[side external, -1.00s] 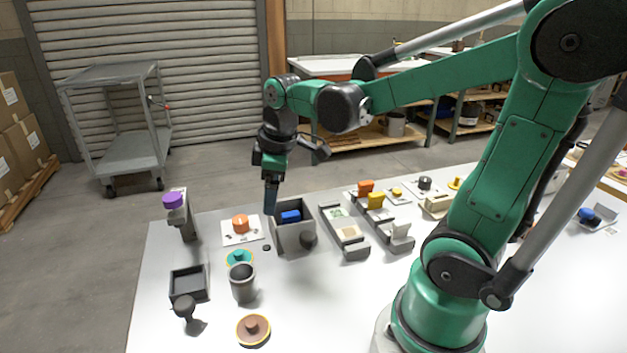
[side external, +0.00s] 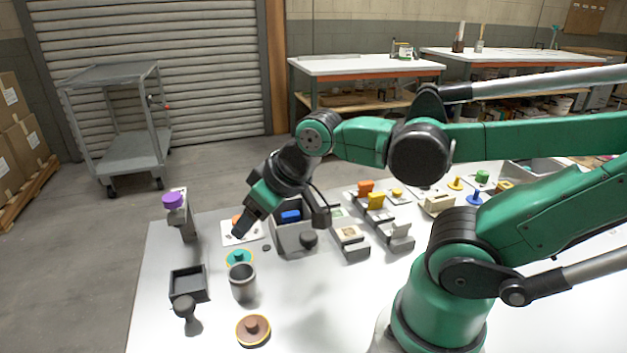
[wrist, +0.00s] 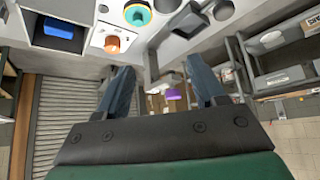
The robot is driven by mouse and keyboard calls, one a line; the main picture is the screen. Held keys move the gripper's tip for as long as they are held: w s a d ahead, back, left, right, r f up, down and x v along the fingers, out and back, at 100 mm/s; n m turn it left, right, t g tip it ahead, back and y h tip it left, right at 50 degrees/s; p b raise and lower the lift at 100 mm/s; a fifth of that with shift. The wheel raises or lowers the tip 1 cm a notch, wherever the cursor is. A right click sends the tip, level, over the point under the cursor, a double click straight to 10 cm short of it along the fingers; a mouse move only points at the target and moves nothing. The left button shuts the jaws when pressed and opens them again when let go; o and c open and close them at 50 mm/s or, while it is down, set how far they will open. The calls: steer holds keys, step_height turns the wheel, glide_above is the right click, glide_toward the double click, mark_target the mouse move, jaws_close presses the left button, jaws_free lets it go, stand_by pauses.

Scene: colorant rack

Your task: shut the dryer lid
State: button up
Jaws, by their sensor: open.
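A grey open-topped box (side external: 288,238), which I take for the dryer, stands on the white table with a blue block (side external: 290,216) inside. A dark round knob (side external: 308,238) is at its front right. In the wrist view the box (wrist: 57,45) and blue block (wrist: 62,27) show at the upper left. My gripper (side external: 242,230) is tilted down to the left of the box, near the orange knob. In the wrist view its fingers (wrist: 160,88) are apart with nothing held between them.
An orange knob on a white plate (side external: 232,240) lies left of the box. Slotted racks (side external: 352,245) stand to the right.

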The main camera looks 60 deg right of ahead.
mark_target(304, 232)
steer(key=s+a+n+g, duration=0.1)
steer(key=n, duration=0.2)
steer(key=s+a+n+g, duration=0.1)
steer(key=n, duration=0.2)
steer(key=s+a+n+g, duration=0.1)
steer(key=n, duration=0.2)
steer(key=shift+a+r+h, duration=0.35)
steer(key=shift+h, duration=0.05)
jaws_close()
steer(key=s+a+r+n+g+h, duration=0.2)
steer(key=s+r+n+g+h, duration=0.15)
steer(key=n, duration=0.75)
steer(key=d+f, duration=0.8)
steer(key=f, duration=0.1)
steer(key=shift+w, duration=0.4)
steer(key=shift+f, duration=0.1)
steer(key=w+d, duration=0.6)
steer(key=shift+w+d, duration=0.4)
